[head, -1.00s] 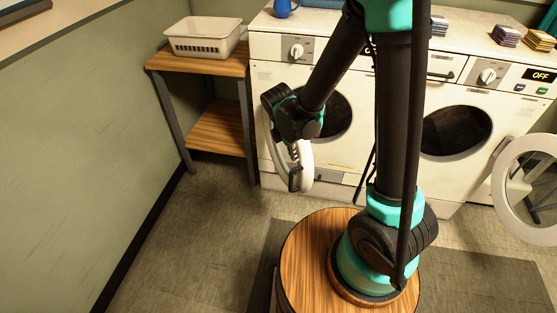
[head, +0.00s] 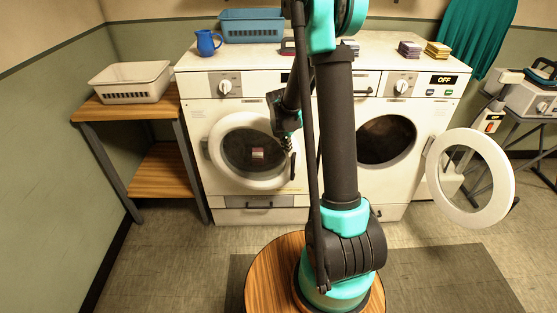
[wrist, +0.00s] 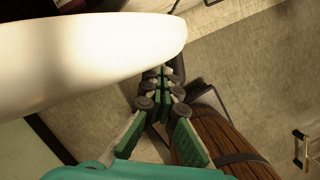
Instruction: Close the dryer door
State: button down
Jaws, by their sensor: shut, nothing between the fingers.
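Two white front-loading machines stand side by side, and no readable label tells which is the dryer. The left machine's round white door (head: 219,168) lies over its opening in the head view; I cannot tell whether it is latched. The right machine's door (head: 434,178) stands wide open, swung out to the right, baring a dark drum (head: 385,140). My gripper (head: 292,165) is in front of the left door's right edge. It is shut and empty. In the wrist view, my fingertips (wrist: 163,75) are close beside a large white curved rim (wrist: 80,60); contact is unclear.
A wooden shelf stand (head: 125,110) with a white basket (head: 131,82) is at the left. A blue jug (head: 207,43), a blue basket (head: 252,26) and small stacks (head: 437,50) sit on the machines. An iron and a side table (head: 535,105) are at the right.

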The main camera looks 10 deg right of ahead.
jog(key=shift+w+d, duration=0.3)
jog(key=shift+w, duration=0.4)
jog(key=shift+w+d, duration=0.35)
jog(key=shift+w, duration=0.35)
jog(key=shift+w+d, duration=0.3)
jog(key=shift+w, duration=0.4)
